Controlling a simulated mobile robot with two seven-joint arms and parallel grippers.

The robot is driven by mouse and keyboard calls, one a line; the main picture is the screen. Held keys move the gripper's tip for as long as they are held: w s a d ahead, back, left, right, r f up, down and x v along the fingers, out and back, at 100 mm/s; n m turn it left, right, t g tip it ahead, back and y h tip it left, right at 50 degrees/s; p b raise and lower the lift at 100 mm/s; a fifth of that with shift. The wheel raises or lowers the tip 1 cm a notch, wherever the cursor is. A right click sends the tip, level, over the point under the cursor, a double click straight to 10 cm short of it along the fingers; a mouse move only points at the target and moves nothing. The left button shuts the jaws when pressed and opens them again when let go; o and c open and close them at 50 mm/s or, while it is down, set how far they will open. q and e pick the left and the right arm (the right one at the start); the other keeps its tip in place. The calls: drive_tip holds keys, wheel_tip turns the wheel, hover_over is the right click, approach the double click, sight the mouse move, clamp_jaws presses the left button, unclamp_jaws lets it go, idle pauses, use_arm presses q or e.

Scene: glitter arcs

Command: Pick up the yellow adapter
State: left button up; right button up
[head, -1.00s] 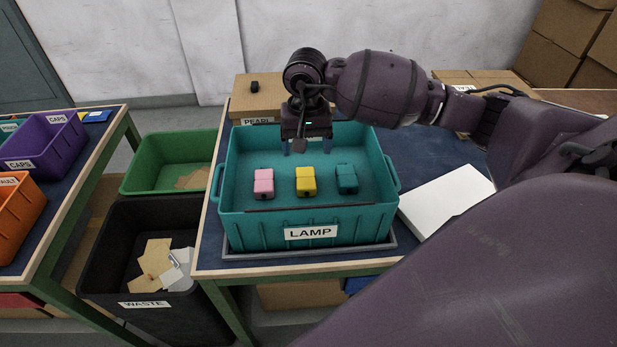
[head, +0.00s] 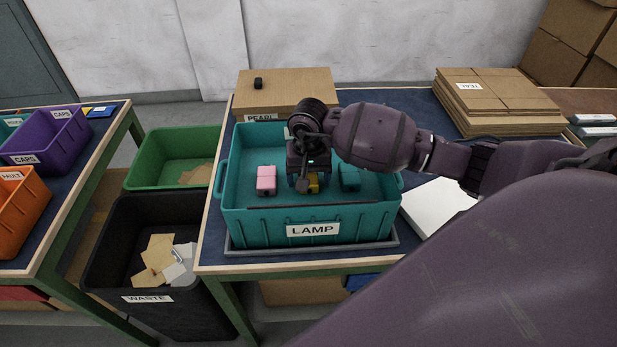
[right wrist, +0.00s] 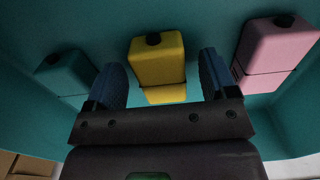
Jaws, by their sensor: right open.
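The yellow adapter (right wrist: 157,62) lies in the teal bin labelled LAMP, between the two open fingers of my right gripper (right wrist: 160,80) in the right wrist view. A gap shows on both sides of it. In the head view my right gripper (head: 308,184) is down inside the bin and hides most of the yellow adapter (head: 313,187). A pink adapter (head: 266,180) lies to its left and a teal adapter (head: 349,177) to its right. My left gripper is not in view.
The teal bin's (head: 255,225) walls surround the gripper. A cardboard box labelled PEARL (head: 290,90) stands behind it. A white slab (head: 437,207) lies to the right, and flat cardboard (head: 490,98) is stacked at the back right. A black waste bin (head: 110,265) stands left of the table.

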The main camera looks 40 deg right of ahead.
drive_tip(key=shift+f, duration=0.15)
drive_tip(key=c, duration=0.9)
drive_tip(key=shift+c, duration=0.7)
